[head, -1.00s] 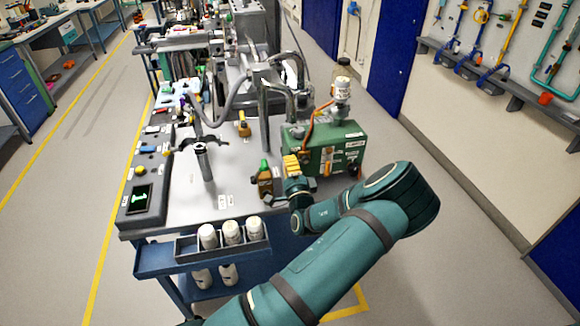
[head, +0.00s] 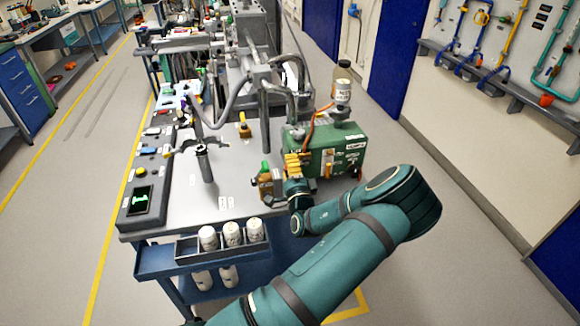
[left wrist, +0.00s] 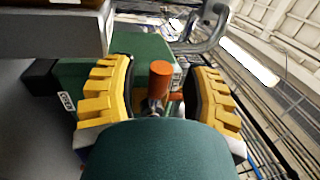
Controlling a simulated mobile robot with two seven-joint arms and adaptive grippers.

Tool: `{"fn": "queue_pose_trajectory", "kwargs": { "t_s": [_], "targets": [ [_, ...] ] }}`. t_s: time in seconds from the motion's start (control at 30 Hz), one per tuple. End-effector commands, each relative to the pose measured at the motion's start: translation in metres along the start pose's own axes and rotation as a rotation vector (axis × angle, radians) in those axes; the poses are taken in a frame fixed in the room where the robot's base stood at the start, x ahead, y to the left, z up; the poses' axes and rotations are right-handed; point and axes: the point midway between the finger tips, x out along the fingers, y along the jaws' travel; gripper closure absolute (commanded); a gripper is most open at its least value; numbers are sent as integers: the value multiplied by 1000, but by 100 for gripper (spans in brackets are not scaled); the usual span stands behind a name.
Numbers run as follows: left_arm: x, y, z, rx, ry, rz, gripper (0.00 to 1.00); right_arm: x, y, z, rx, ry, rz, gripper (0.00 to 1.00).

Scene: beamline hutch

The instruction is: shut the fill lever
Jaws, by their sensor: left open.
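My left gripper (head: 292,162), with yellow ridged fingers, is at the left side of the green box (head: 350,155) on the bench. The left wrist view shows its fingers (left wrist: 158,90) open, one on each side of an orange cylindrical handle (left wrist: 160,74), which looks like the fill lever. The handle stands between the fingers with gaps on both sides. Its lower end is hidden behind my gripper's body. In the head view my gripper covers this spot, so I cannot tell the lever's position there. My right gripper is not in view.
A small brown item with a green top (head: 266,180) stands just left of my gripper. A labelled bottle (head: 342,86) stands on the green box. A post (head: 205,163) and a tray (head: 187,250) with white bottles are further left. The bench (head: 235,180) between them is partly clear.

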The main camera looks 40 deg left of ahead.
Motion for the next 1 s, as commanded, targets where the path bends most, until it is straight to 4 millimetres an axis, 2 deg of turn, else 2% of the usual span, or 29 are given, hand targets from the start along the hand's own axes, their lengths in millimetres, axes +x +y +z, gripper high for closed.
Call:
{"fn": "queue_pose_trajectory", "kwargs": {
  "t_s": [0.17,0.5,0.7,0.83,1.0],
  "targets": [
    [-12,0,-2,-1,3,2,51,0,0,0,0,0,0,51],
    [-78,0,-1,2,4,1,51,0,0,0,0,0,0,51],
    [-108,0,0,1,2,0,51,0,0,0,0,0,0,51],
    [-117,0,0,0,1,0,51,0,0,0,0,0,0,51],
    [-120,0,0,0,-1,-1,51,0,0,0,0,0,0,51]
  ]
}}
